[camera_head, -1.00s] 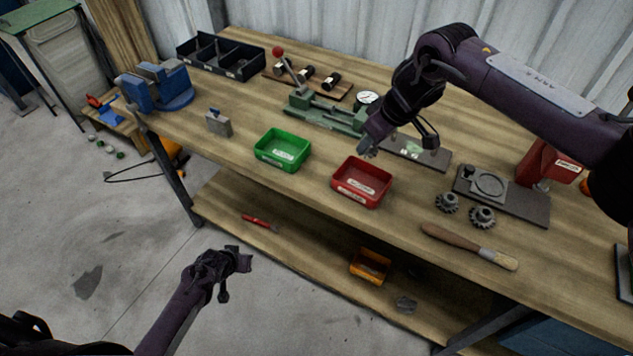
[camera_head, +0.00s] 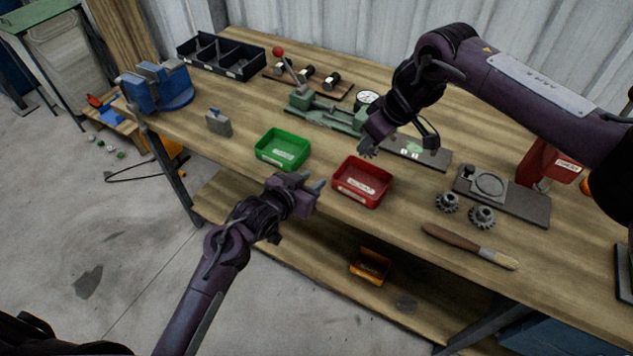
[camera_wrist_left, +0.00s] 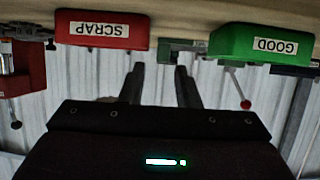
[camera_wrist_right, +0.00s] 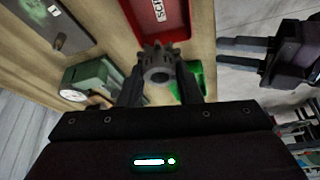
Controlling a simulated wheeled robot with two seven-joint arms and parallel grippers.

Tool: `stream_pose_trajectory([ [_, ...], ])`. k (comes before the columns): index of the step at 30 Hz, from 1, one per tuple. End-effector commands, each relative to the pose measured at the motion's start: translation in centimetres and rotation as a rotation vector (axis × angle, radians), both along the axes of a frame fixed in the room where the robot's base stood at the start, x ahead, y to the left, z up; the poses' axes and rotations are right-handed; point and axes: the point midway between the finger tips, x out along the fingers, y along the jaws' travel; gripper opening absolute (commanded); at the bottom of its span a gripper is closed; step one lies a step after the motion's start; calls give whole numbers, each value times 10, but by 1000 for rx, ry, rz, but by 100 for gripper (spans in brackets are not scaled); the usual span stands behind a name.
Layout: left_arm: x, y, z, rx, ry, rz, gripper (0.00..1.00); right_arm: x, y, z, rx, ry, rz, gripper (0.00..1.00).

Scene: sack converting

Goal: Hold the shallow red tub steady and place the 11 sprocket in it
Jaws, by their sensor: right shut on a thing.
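The shallow red tub (camera_head: 362,168) stands on the bench, its label reading SCRAP in the left wrist view (camera_wrist_left: 75,30). My right gripper (camera_head: 369,143) is above the tub's far edge, shut on a dark grey toothed sprocket (camera_wrist_right: 158,64). The sprocket's number cannot be read; it shows small in the head view (camera_head: 366,152). The red tub also shows in the right wrist view (camera_wrist_right: 150,25). My left gripper (camera_head: 316,191) is open and empty, just left of the red tub and apart from it. Its two fingers show apart in the left wrist view (camera_wrist_left: 158,82).
A green tub (camera_head: 283,150) labelled GOOD stands left of the red one. An orange bin (camera_head: 370,266) sits on the lower shelf.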

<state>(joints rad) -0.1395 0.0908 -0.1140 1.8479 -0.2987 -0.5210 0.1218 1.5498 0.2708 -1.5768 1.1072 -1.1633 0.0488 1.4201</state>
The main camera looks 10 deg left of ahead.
Motion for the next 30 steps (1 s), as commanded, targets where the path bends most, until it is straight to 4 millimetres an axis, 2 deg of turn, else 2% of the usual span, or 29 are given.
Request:
stream_pose_trajectory([
  [3,-4,-14,5,-7,-21,-26,29,0,0,1,2,-1,0,1],
  [7,3,-21,2,-7,-26,-33,29,0,0,1,2,-1,0,1],
  [21,75,-52,-29,-7,-25,-32,29,0,0,1,2,-1,0,1],
  [30,94,-60,-40,-7,-24,-32,29,0,0,1,2,-1,0,1],
])
